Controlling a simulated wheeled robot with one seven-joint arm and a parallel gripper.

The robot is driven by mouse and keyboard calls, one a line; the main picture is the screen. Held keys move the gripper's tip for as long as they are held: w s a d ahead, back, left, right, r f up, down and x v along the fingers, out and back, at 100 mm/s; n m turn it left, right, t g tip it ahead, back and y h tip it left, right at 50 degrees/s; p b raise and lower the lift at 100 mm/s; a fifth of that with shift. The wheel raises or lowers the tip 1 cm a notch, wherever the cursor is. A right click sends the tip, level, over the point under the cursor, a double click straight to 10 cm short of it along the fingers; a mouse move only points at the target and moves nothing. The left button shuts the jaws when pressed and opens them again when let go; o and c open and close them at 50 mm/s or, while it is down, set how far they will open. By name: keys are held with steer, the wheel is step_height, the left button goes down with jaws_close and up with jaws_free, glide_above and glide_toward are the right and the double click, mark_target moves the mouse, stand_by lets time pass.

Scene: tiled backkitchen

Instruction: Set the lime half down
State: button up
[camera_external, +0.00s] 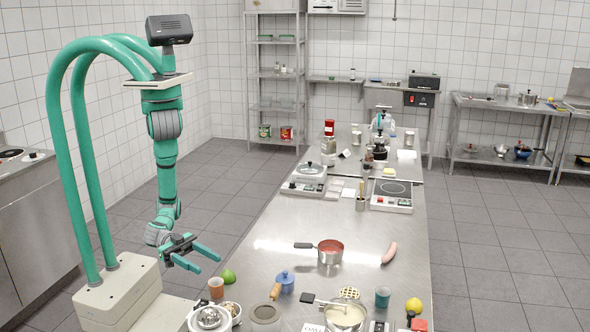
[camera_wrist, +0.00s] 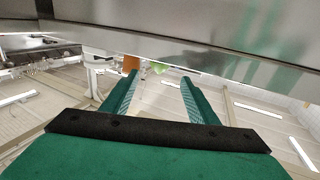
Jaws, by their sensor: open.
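The lime half (camera_external: 228,276) is a small green piece on the left edge of the steel worktop (camera_external: 330,215), next to a brown cup. My gripper (camera_external: 207,264) is open, its two green fingers spread and pointing toward the lime half from the left. The lime half is a little beyond the fingertips and apart from them. In the wrist view a small green patch, which looks like the lime half (camera_wrist: 160,68), shows ahead between the fingertips (camera_wrist: 159,82). Nothing is held.
The brown cup (camera_external: 216,288) and a blue lidded pot (camera_external: 285,281) stand near the lime half. A bowl (camera_external: 230,309) and a jar (camera_external: 265,318) are at the front. A red-filled saucepan (camera_external: 330,252) stands further back. Bare worktop lies between them.

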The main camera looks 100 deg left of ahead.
steer(key=s+a+f+g+y, duration=0.1)
steer(key=a+f+g, duration=0.1)
steer(key=a+f, duration=0.45)
steer(key=s+a+f+g, duration=0.1)
steer(key=a+f, duration=0.3)
steer(key=a, duration=0.6)
steer(key=s+a+n+y, duration=0.1)
steer(key=s+a, duration=0.4)
steer(key=a, duration=0.3)
steer(key=shift+r, duration=0.25)
steer(key=shift+o, duration=0.5)
steer(key=s+a+r+n+t+y, duration=0.1)
steer(key=s+a+r+n+y, duration=0.2)
steer(key=a, duration=0.6)
steer(key=s+r+y, duration=0.1)
steer(key=s+r, duration=0.1)
steer(key=s, duration=0.1)
steer(key=shift+s, duration=0.15)
steer(key=shift+s+a+r+t, duration=0.15)
steer(key=shift+a+r+t, duration=0.05)
steer(key=shift+a+t, duration=0.15)
